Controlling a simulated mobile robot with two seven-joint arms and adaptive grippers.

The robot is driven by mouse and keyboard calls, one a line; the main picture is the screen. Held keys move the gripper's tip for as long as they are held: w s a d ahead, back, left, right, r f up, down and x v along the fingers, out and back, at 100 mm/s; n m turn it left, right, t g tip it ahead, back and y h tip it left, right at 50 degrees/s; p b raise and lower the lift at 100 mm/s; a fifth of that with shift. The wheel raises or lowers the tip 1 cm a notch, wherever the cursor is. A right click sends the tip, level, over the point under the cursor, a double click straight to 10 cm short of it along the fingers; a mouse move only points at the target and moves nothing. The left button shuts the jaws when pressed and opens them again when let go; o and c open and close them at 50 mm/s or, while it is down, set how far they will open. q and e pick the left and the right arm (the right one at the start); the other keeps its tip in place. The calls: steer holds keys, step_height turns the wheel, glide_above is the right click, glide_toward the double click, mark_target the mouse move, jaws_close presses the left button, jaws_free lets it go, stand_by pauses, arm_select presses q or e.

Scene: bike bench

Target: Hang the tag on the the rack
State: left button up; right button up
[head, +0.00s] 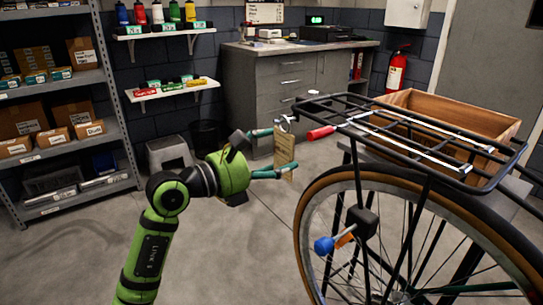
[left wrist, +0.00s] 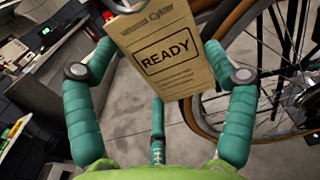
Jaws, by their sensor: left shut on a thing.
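The tag (head: 286,154) is a tan card hanging upright, with a ring at its top. In the left wrist view the tag (left wrist: 165,52) reads "READY" and sits between the fingers. My left gripper (head: 279,148) is shut on it and holds it in the air just left of the rack's near end. The rack (head: 420,134) is a black wire carrier above the bicycle's rear wheel. The ring is close to the rack's left end; I cannot tell whether they touch. My right gripper is not in view.
A bicycle wheel (head: 306,213) stands below the rack, with a blue-ended part (head: 324,245) beside it. A wooden crate (head: 478,115) is behind the rack. Shelving (head: 112,93) stands left and a grey cabinet (head: 287,78) at the back.

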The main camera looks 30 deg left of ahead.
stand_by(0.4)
arm_select(q)
steer(key=o, duration=0.7)
steer(key=shift+s, duration=0.1)
steer(key=v, duration=1.2)
